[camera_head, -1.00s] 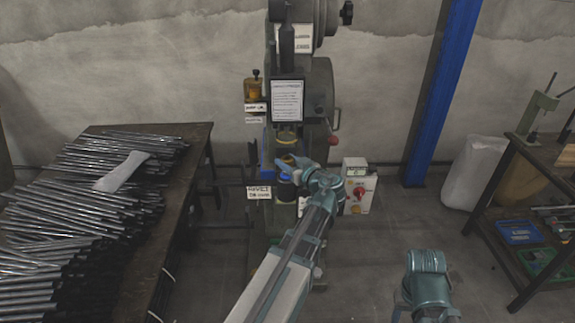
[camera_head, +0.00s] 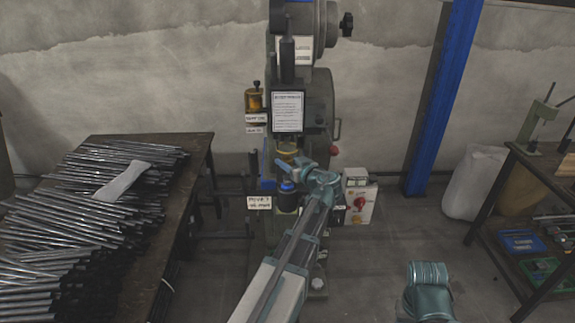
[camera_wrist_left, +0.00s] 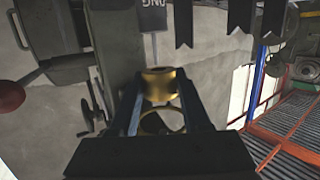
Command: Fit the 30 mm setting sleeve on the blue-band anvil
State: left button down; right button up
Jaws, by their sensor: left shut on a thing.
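My left gripper (camera_head: 287,163) is at the press, just above the blue-band anvil (camera_head: 288,187). It is shut on a brass-coloured sleeve; in the left wrist view the sleeve (camera_wrist_left: 160,84) sits between the fingertips (camera_wrist_left: 158,98). The anvil is a dark upright post with a blue ring near its top. The sleeve appears above the anvil and apart from it, but the gripper partly hides the gap. A brass-coloured ring shape (camera_wrist_left: 163,121) shows nearer the wrist camera; I cannot tell whether it belongs to the sleeve. My right gripper is out of view.
The press (camera_head: 318,100) carries a white notice (camera_head: 288,111) and a small label (camera_head: 259,202) beside the anvil. A control box (camera_head: 359,203) stands to the right. A table (camera_head: 190,150) with many metal rods is at left, and a shelf (camera_head: 515,150) at right.

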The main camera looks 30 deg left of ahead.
pick_arm(q)
jog(key=shift+w+a+f, duration=0.1)
jog(key=shift+w+a, duration=0.05)
jog(key=shift+w, duration=0.05)
jog(key=shift+f+b, duration=1.4)
jog(key=shift+b, duration=0.1)
jog(key=shift+c, duration=1.4)
grip_release()
jog(key=p+v, duration=0.2)
jog(key=v, duration=1.2)
jog(key=shift+p, duration=0.3)
jog(key=shift+s+a, duration=0.1)
jog(key=shift+s, duration=0.05)
